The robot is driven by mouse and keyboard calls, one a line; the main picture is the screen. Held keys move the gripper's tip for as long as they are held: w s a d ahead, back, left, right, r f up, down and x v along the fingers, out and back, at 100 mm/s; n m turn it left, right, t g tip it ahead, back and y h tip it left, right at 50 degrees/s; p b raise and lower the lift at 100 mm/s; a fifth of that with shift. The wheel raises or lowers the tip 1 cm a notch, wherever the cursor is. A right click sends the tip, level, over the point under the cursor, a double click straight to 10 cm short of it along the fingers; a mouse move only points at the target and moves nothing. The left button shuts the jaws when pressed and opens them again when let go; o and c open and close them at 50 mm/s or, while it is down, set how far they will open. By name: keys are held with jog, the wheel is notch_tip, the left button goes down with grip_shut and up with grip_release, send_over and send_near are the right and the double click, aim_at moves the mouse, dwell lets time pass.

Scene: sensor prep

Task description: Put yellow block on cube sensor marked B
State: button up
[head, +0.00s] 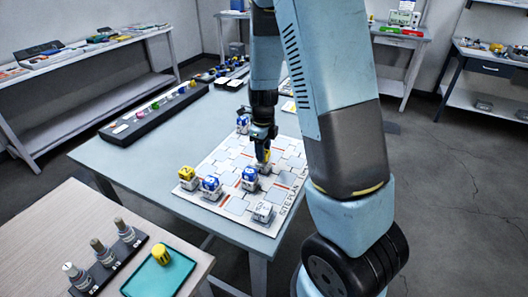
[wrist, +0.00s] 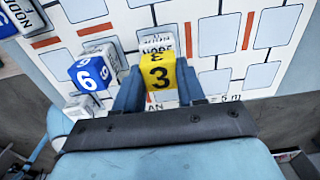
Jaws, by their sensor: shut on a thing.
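My gripper (head: 263,140) is shut on a yellow block (wrist: 158,73) marked 3. The block also shows low over the site plan board in the head view (head: 265,156). In the wrist view a white cube marked NODE (wrist: 157,41) shows just beyond the block; I cannot tell whether the block touches it. No letter B is legible. An uncovered white cube sensor (head: 263,212) stands near the board's front edge. Another yellow block (head: 186,173) sits on a cube at the left.
Blue blocks sit on other cubes, one nearby (head: 250,174), one further left (head: 211,184) and one at the back (head: 243,121). The blue block marked 6 (wrist: 87,73) is close left in the wrist view. A teal tray (head: 142,279) holds a yellow cylinder.

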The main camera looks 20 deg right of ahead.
jog(key=shift+f, duration=0.5)
jog(key=shift+f, duration=0.1)
jog(key=o, duration=1.1)
